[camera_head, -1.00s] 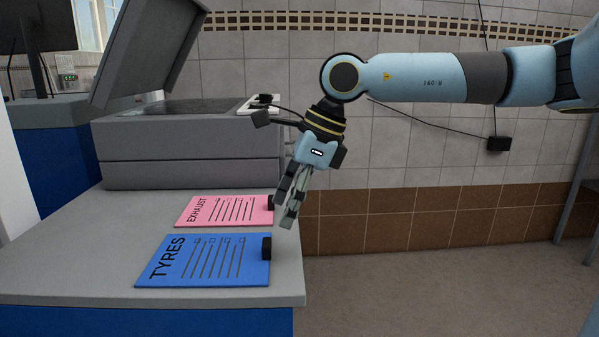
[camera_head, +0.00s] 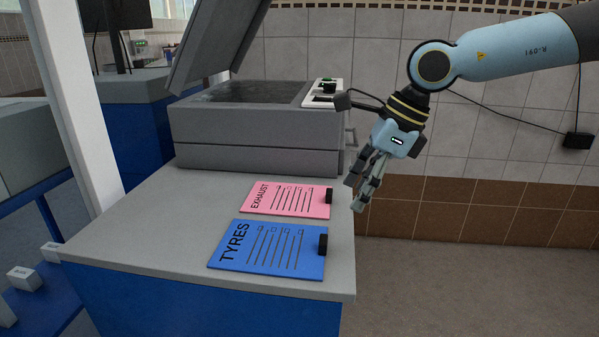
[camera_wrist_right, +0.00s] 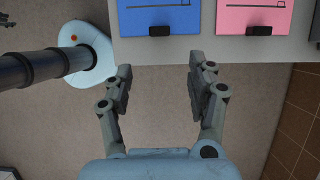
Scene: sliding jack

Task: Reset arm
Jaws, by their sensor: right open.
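My right gripper (camera_head: 358,196) is open and empty in the head view, its fingers pointing down just off the right edge of the grey-topped counter. The right wrist view shows its two fingers (camera_wrist_right: 158,88) apart with only floor between them. My right arm comes in from the right, bent down at the joint above the gripper. A blue TYRES card (camera_head: 270,249) and a pink EXHAUST card (camera_head: 287,200) lie on the counter, left of the gripper and apart from it. Each has a black clip at its right end. My left gripper is not in view.
The counter (camera_head: 140,215) carries a grey scanner-like machine (camera_head: 255,135) with its lid raised. A white post (camera_head: 88,110) stands at the left. Small white blocks (camera_head: 25,278) lie at lower left. The floor (camera_head: 470,290) right of the counter is clear.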

